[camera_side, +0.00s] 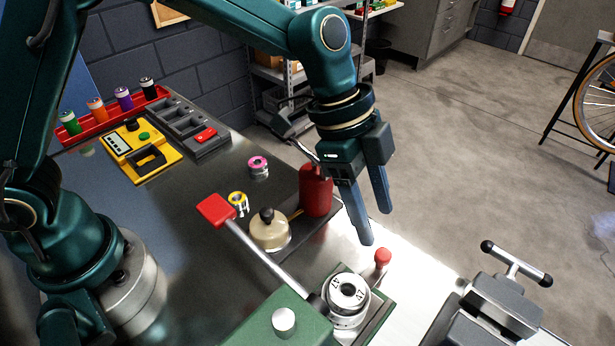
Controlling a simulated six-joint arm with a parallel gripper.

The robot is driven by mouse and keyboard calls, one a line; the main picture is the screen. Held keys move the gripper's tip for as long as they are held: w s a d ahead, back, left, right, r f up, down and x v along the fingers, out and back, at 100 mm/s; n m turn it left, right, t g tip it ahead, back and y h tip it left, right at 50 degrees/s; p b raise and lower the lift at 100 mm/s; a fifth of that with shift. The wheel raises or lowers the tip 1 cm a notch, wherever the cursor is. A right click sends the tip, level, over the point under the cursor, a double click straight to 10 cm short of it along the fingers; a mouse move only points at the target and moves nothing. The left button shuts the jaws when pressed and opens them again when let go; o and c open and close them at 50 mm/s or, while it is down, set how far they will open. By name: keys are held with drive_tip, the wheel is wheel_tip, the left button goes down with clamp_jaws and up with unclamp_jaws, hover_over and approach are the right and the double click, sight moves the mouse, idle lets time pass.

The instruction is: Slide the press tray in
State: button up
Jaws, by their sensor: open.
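The press (262,326) is a green block at the bottom centre with a silver knob on top. Its grey lever slants up left to a red grip (215,210). Beside the press, at its right, is the press tray (381,311), with a metal ring part (347,291) sitting on it. A red knob (382,257) stands at the tray's far end. My gripper (375,226) points down above the red knob, with its two fingers apart and nothing between them. It looks clear of the knob. How far the tray is out is hard to tell.
A red canister (315,190) and a cream round pot (269,231) stand behind the press. A vise (500,305) is at the lower right. A yellow device (138,152) and a red rack (95,125) of coloured cylinders are at the back left. The middle bench is mostly clear.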

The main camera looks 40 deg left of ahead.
sight(383, 252)
drive_tip(key=shift+s+x, duration=0.15)
drive_tip(key=shift+x, duration=1.25)
drive_tip(key=shift+s+x, duration=0.15)
drive_tip(key=shift+x, duration=1.2)
clamp_jaws()
